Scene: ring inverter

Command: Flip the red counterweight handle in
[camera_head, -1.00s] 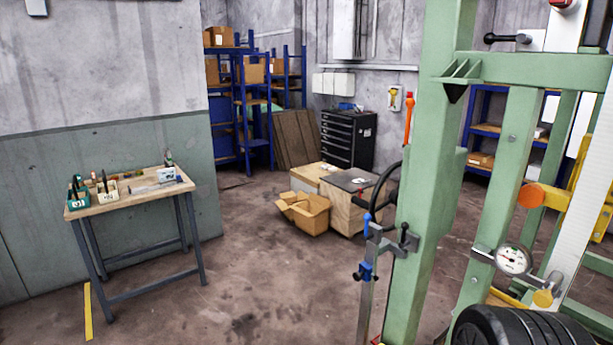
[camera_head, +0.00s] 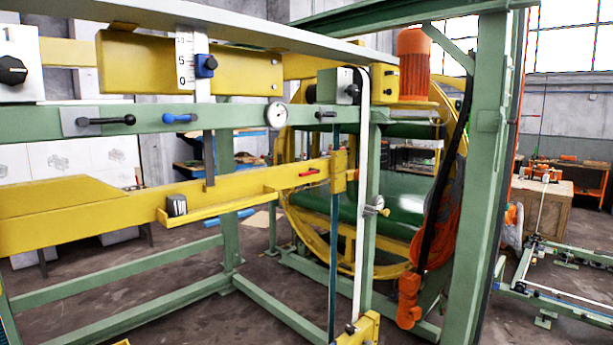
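A small red handle (camera_head: 308,172) sits on the side of a yellow beam (camera_head: 250,184), near the beam's right end, in the head view. It lies roughly level along the beam. I cannot tell for sure that it is the counterweight handle. A small dark block (camera_head: 176,205) rests on the yellow ledge lower left of it. My gripper is not in view.
Green frame posts and rails surround the beam. A black handle (camera_head: 107,121), a blue handle (camera_head: 180,118) and a round gauge (camera_head: 277,115) sit on the upper rail. A large yellow ring with an orange motor (camera_head: 413,63) stands behind. Some floor is bare at lower left.

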